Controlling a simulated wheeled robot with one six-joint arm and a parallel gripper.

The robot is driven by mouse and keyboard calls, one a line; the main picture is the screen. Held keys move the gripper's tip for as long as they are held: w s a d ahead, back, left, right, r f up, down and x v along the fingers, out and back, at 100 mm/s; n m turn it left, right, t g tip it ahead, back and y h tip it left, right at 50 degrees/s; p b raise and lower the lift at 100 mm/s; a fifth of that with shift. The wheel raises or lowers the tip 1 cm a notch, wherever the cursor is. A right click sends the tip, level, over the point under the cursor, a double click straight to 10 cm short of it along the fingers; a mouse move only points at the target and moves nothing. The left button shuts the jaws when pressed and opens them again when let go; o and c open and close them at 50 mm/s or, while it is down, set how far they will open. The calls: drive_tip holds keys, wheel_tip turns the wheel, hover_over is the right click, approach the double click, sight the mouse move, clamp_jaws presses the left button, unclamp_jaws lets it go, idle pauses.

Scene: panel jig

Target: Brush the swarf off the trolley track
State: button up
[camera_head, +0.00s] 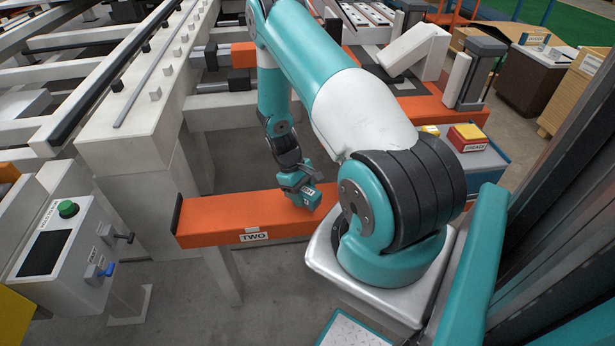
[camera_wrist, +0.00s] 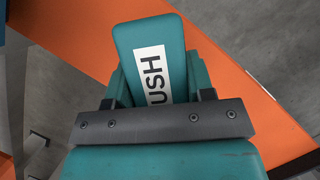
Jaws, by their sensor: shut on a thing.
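My gripper (camera_head: 303,188) is over the orange beam labelled TWO (camera_head: 225,222) in the head view. It is shut on a teal brush (camera_wrist: 148,42), whose white label shows the letters USH in the wrist view. My gripper's dark bar (camera_wrist: 165,123) hides the rest of the label. The bristles are not visible. The orange beam (camera_wrist: 90,40) also passes behind the brush in the wrist view; I cannot tell whether the brush touches it. I cannot tell which part is the trolley track, and I can make out no swarf.
A control box with a green button (camera_head: 68,209) stands at the left. White frame beams with a thin rail (camera_head: 150,70) fill the upper left. Bare floor (camera_head: 190,300) shows at the front.

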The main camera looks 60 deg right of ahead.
drive_tip(key=shift+s+r+p, duration=0.15)
drive_tip(key=shift+r+p, duration=1.8)
drive_tip(key=shift+r, duration=0.8)
